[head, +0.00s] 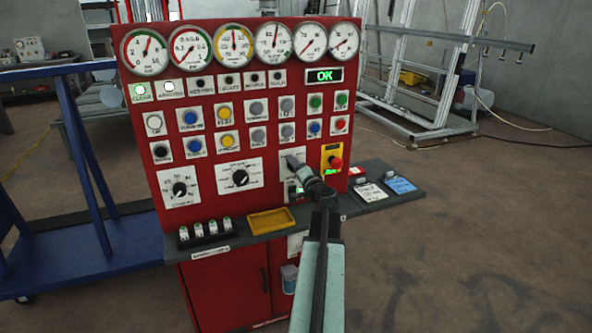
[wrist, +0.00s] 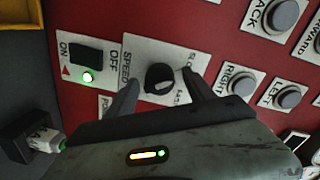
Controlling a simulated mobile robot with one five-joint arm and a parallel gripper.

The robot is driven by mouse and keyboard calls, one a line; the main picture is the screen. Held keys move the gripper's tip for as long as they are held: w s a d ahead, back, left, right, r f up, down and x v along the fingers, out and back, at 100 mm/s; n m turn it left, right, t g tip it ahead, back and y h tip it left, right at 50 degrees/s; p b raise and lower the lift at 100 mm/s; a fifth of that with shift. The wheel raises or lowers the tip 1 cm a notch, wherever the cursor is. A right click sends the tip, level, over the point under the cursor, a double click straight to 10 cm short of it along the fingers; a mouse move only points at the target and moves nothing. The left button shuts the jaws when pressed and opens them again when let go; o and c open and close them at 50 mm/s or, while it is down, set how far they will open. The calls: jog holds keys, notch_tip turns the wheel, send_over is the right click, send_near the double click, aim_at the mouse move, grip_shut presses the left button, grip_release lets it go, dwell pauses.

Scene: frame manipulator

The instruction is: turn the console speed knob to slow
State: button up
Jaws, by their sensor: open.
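The speed knob (wrist: 158,75) is a black round knob on a white plate (wrist: 144,52) in the wrist view, marked SPEED, with SLOW and a partly covered FAST label on its right. A pale mark shows on the knob's lower part; I cannot tell surely which label it faces. My gripper (wrist: 160,80) is open, with one finger on each side of the knob and gaps visible; contact is not clear. In the head view my gripper (head: 297,167) is at the console's lower right, hiding the knob; part of its white plate (head: 293,153) shows.
The red console (head: 262,210) carries gauges, buttons and two other dials. A green-lit ON/OFF switch (wrist: 86,55) is left of the knob in the wrist view; RIGHT and LEFT buttons are right. A red emergency button (head: 335,162) is close to my gripper. A grey shelf (head: 350,205) juts out below.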

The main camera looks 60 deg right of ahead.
jog(key=v, duration=0.7)
jog(key=shift+s+a, duration=0.25)
jog(key=shift+s, duration=0.05)
jog(key=shift+w, duration=0.1)
jog(key=w+a+f+n+g+y+p, duration=0.1)
jog(key=w+a+f+n+y, duration=0.2)
jog(key=w+a, duration=0.5)
jog(key=w+a+f+n+y+p, duration=0.15)
jog(key=w+a+n+y, duration=0.35)
jog(key=a, duration=0.6)
jog(key=w+a+f+n+g+y+p, duration=0.1)
jog(key=w+a+f+n+y, duration=0.15)
jog(key=w+a, duration=0.6)
jog(key=s+a+f+n+g+y+p, duration=0.1)
jog(key=a+f+n+g+p, duration=0.2)
jog(key=a, duration=1.1)
jog(key=a+f+n+g+y+p, duration=0.1)
jog(key=a+f+n+g+y, duration=0.3)
jog(key=a, duration=1)
jog(key=s+a+n+g+h+p, duration=0.1)
jog(key=s+a+n+g+h, duration=0.1)
jog(key=s+a+g+h, duration=0.3)
jog(key=s+a, duration=0.1)
jog(key=a, duration=0.3)
jog(key=shift+s+a, duration=0.25)
jog(key=shift+s, duration=0.15)
